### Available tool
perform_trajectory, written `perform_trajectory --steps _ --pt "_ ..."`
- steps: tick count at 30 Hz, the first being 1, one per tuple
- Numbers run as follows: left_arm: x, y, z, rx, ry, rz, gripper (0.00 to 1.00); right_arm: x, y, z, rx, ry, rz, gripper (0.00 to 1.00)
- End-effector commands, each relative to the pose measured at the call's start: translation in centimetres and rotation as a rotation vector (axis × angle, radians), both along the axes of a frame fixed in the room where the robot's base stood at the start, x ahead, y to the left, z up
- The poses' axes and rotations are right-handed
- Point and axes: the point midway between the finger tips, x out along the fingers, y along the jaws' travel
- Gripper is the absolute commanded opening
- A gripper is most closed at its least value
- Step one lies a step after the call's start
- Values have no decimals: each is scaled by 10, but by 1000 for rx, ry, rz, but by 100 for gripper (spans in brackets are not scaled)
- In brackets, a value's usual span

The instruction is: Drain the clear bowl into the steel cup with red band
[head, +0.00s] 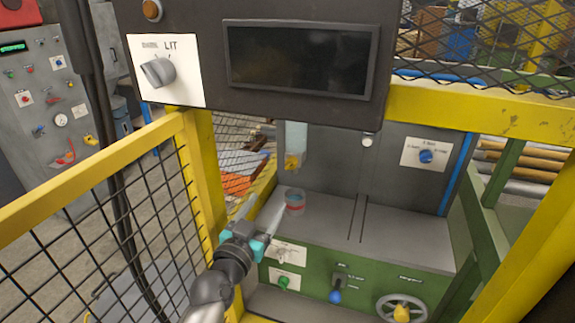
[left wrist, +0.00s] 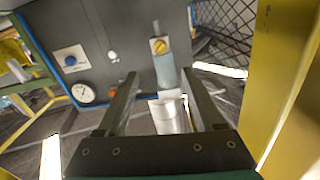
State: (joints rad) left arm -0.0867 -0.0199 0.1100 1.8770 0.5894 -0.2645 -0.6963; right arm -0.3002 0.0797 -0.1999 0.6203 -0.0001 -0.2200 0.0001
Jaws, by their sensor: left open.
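The clear bowl (head: 296,138) hangs under the dark panel, with a yellow tap at its lower end. The steel cup with red band (head: 295,199) stands on the grey bed below the tap. My left gripper (head: 262,208) is open and empty, left of the cup in the head view, its fingers pointing up and inward. The left wrist view looks upside down. There the clear bowl (left wrist: 166,74) and its yellow tap (left wrist: 158,46) lie ahead of the open fingers, with a pale metal cylinder between them. I cannot make out the cup there. My right gripper is not in view.
The dark panel (head: 300,105) overhangs the bowl. A yellow mesh fence (head: 90,205) and post stand close at the left. The green front (head: 340,262) carries knobs and a handwheel (head: 402,308). The bed right of the cup (head: 395,228) is clear.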

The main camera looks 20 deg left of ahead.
Motion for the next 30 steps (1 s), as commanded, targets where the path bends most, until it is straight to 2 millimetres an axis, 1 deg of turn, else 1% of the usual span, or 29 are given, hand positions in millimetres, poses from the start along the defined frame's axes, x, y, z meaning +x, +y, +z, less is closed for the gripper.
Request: perform_trajectory --steps 1,5,19,30 --pt "2 0 3 1 -5 1 69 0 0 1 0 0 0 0" --pt "12 0 3 0 -6 1 69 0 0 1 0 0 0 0" --pt "80 -2 2 -1 -3 1 69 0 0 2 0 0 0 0" --pt "128 -4 1 0 -3 1 69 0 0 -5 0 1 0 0"
